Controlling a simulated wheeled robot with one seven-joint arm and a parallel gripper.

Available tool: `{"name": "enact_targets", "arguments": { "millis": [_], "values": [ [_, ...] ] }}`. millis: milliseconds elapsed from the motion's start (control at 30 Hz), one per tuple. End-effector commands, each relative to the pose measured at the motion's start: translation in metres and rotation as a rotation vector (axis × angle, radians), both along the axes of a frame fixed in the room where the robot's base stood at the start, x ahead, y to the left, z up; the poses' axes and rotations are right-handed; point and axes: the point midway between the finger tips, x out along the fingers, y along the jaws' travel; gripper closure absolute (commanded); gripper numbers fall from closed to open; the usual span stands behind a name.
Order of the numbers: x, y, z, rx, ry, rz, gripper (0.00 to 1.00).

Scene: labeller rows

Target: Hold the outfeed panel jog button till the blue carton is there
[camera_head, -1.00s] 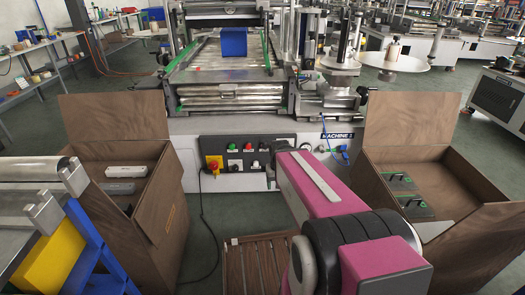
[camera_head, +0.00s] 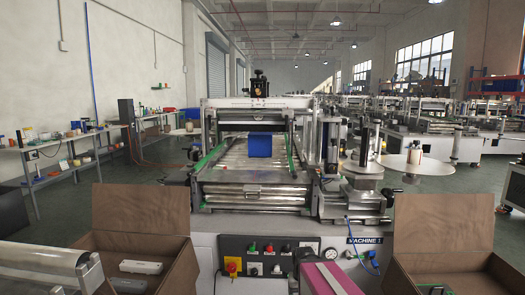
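The blue carton (camera_head: 258,145) sits upright on the roller conveyor (camera_head: 228,173) of the machine, short of its near end rollers. The dark control panel (camera_head: 240,246) is on the machine's front, below the conveyor. It carries a green button (camera_head: 253,247), a red one (camera_head: 268,247), several other small buttons and a red knob on a yellow base (camera_head: 232,267). Button labels are too small to read. My gripper (camera_head: 302,256) is at the panel's right part, partly hidden by my pink arm. Its fingers, and whether they touch a button, cannot be made out.
Open brown boxes stand at the left (camera_head: 150,245) and right (camera_head: 445,240) front of the machine. A metal roller (camera_head: 40,260) is at the lower left. A label reel disc (camera_head: 402,163) is right of the conveyor. Workbenches line the left wall.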

Motion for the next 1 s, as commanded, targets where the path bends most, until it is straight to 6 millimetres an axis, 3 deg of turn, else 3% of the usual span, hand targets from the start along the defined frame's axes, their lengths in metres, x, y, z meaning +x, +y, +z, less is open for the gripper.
{"name": "enact_targets", "arguments": {
  "millis": [133,300,333,367,1000],
  "values": [
    [0.0000,0.0000,0.0000,0.000,0.000,0.000,0.31],
    [0.0000,0.0000,0.0000,0.000,0.000,0.000,0.87],
    [0.0000,0.0000,0.0000,0.000,0.000,0.000,0.96],
    [0.0000,0.0000,0.0000,0.000,0.000,0.000,1.00],
    [0.0000,0.0000,0.0000,0.000,0.000,0.000,1.00]
  ]
}}
